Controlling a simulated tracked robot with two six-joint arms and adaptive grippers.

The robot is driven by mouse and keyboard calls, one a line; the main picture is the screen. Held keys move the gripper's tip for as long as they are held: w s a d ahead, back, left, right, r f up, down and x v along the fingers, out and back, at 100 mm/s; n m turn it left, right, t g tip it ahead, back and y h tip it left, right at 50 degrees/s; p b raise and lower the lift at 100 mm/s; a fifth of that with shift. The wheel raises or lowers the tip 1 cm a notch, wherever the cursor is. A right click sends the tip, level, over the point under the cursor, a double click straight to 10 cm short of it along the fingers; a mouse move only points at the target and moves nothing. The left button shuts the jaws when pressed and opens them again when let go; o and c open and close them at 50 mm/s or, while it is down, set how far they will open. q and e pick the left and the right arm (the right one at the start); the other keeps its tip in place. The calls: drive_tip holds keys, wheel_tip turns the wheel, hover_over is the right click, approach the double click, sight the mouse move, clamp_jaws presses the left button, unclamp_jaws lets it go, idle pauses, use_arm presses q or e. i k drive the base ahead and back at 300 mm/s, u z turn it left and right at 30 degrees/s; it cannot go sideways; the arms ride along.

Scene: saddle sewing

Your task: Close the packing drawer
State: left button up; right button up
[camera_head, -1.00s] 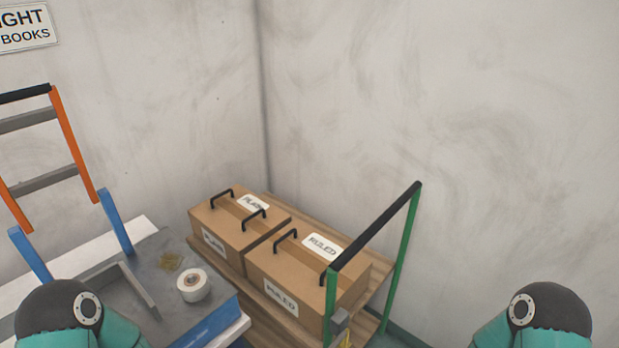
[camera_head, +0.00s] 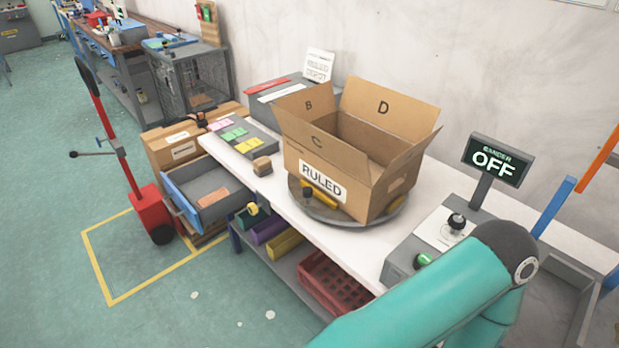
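The packing drawer (camera_head: 205,207) is at the left end of the white bench (camera_head: 290,192). It is grey with a blue front, and it stands pulled out with its inside showing. A flat orange-brown piece (camera_head: 214,197) lies in it. A teal arm of mine with a dark rounded joint reaches in at the lower right. Neither of my grippers is in view, and nothing of mine touches the drawer.
An open carton labelled RULED (camera_head: 333,160) stands on a round turntable (camera_head: 346,217) on the bench. A screen reads OFF (camera_head: 497,160). Green floor in front is mostly clear.

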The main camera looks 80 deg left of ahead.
sight(187, 184)
drive_tip(key=z, duration=0.05)
drive_tip(key=i, duration=0.25)
drive_tip(key=u, duration=2.85)
drive_tip(key=i, duration=0.15)
drive_tip(key=u, duration=0.8)
drive_tip(key=k, duration=0.85)
drive_tip(key=u, duration=0.25)
drive_tip(key=i, duration=0.75)
drive_tip(key=z, duration=0.2)
